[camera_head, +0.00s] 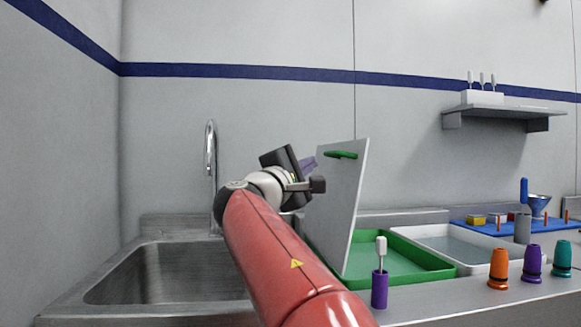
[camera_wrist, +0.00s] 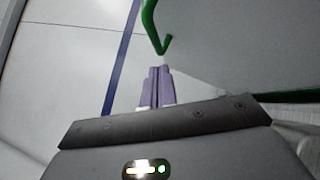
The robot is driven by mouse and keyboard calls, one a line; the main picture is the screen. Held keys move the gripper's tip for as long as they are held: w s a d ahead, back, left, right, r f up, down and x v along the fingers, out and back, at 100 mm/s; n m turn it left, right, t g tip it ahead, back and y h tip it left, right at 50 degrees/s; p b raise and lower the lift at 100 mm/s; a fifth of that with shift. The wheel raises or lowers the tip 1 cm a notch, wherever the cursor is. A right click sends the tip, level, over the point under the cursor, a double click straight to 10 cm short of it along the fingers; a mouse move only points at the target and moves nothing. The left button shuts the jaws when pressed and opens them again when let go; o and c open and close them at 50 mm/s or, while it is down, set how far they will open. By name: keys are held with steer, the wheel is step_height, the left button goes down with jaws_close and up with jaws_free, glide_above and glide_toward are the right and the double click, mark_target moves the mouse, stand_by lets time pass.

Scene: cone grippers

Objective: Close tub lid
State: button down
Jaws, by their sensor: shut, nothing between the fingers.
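The tub (camera_head: 400,262) is a shallow green tray on the counter. Its grey lid (camera_head: 345,205) stands nearly upright at the tub's left side, with a green handle (camera_head: 341,154) near its top edge. In the wrist view the lid (camera_wrist: 235,50) fills the upper right and the green handle (camera_wrist: 154,28) is just beyond the fingertips. My gripper (camera_head: 312,160) is shut and empty, with purple fingers close to the lid's upper left edge. In the wrist view the gripper's fingertips (camera_wrist: 159,70) are together, below the handle. Whether they touch the lid, I cannot tell.
A steel sink (camera_head: 180,272) with a tall faucet (camera_head: 211,165) is at left. A white tray (camera_head: 460,243) adjoins the tub's right. A purple holder with a white-tipped tool (camera_head: 380,288) stands in front of the tub. Orange (camera_head: 499,268), purple (camera_head: 532,263) and teal (camera_head: 562,258) cones stand at right.

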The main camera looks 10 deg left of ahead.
steer(key=shift+w+d+r, duration=0.15)
steer(key=shift+d+r, duration=0.15)
steer(key=shift+d, duration=0.3)
steer(key=shift+w+d+r, duration=0.1)
steer(key=shift+d+r, duration=0.15)
steer(key=shift+d, duration=0.35)
